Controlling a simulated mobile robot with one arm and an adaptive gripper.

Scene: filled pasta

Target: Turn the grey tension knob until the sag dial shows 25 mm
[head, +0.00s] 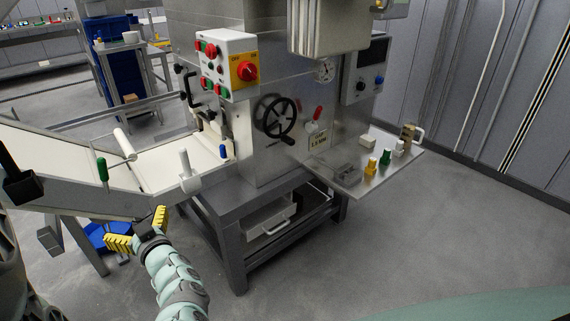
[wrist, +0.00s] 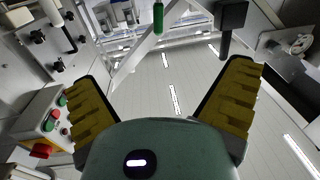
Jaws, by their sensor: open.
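My gripper (head: 139,231) is open and empty, its yellow fingers spread in front of and below the near edge of the conveyor. The fingers also frame the wrist view (wrist: 168,85), with nothing between them. I cannot tell for certain which part is the grey tension knob; a pale grey upright handle (head: 184,163) stands on the conveyor edge, up and right of my gripper. A small round white dial (head: 325,71) sits on the machine front, far up and right; whether it is the sag dial, and its reading, I cannot tell.
A green handle (head: 103,169) and a black one (head: 17,181) stand along the conveyor edge (head: 150,209). A blue knob (head: 222,151) is near the machine. The control box (head: 226,63) and black handwheel (head: 274,117) are on the machine. The floor (head: 400,230) at right is clear.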

